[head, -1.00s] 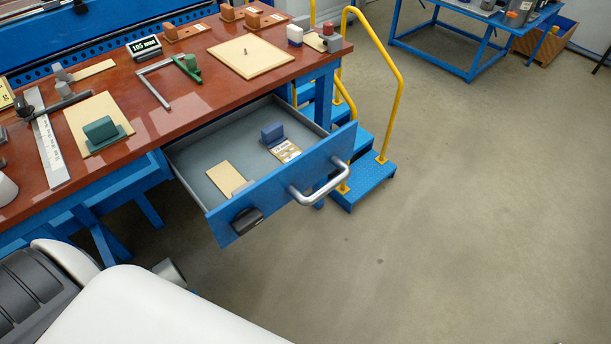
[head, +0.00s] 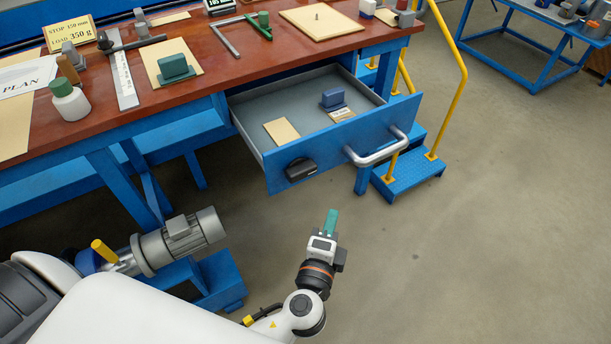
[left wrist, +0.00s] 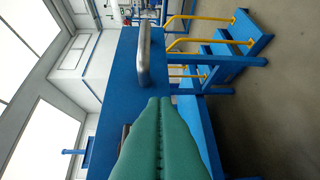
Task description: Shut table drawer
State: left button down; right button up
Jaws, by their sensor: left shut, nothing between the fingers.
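The blue table drawer (head: 326,146) stands pulled out under the red-brown worktop (head: 215,62). Its front carries a silver bar handle (head: 377,150) at the right and a dark fitting (head: 300,169) at the left. My left gripper (head: 331,222) is below and in front of the drawer, apart from it, with its green fingers shut and empty. In the left wrist view the shut green fingers (left wrist: 157,135) point at the blue drawer front (left wrist: 122,75), and the silver handle (left wrist: 145,55) shows beyond their tips. My right gripper is not in view.
Inside the drawer lie a blue block (head: 332,98) and a tan card (head: 282,131). Blue steps (head: 408,180) with yellow rails (head: 455,95) stand close to the drawer's right. A motor unit (head: 180,240) is at lower left.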

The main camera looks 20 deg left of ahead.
aim_at(278, 117)
pick_arm(q)
jog(key=shift+t, duration=0.3)
jog(key=w+a+r+p, duration=0.1)
jog(key=w, duration=0.3)
jog(key=w+a+r+p, duration=0.1)
jog(key=w+a, duration=0.1)
jog(key=w, duration=0.1)
jog(key=w+a+r+p, duration=0.1)
jog(key=w, duration=0.3)
jog(key=shift+w+a, duration=0.15)
jog(key=shift+w, duration=0.2)
jog(key=shift+w+a+f, duration=0.1)
jog(key=shift+w+a, duration=0.05)
jog(key=shift+a, duration=0.15)
jog(key=shift+w+a, duration=0.1)
jog(key=shift+y, duration=0.4)
jog(key=w+a+b, duration=0.1)
jog(key=w+a, duration=0.4)
jog(key=a, duration=0.2)
jog(key=w+a+b, duration=0.2)
jog(key=w+a, duration=0.3)
jog(key=a, duration=0.1)
jog(key=w+a+b, duration=0.2)
jog(key=w+a, duration=0.3)
jog(key=a, duration=0.2)
jog(key=shift+w+a, duration=0.35)
jog(key=shift+w, duration=0.05)
jog(key=shift+d, duration=0.1)
jog(key=shift+s+f, duration=0.1)
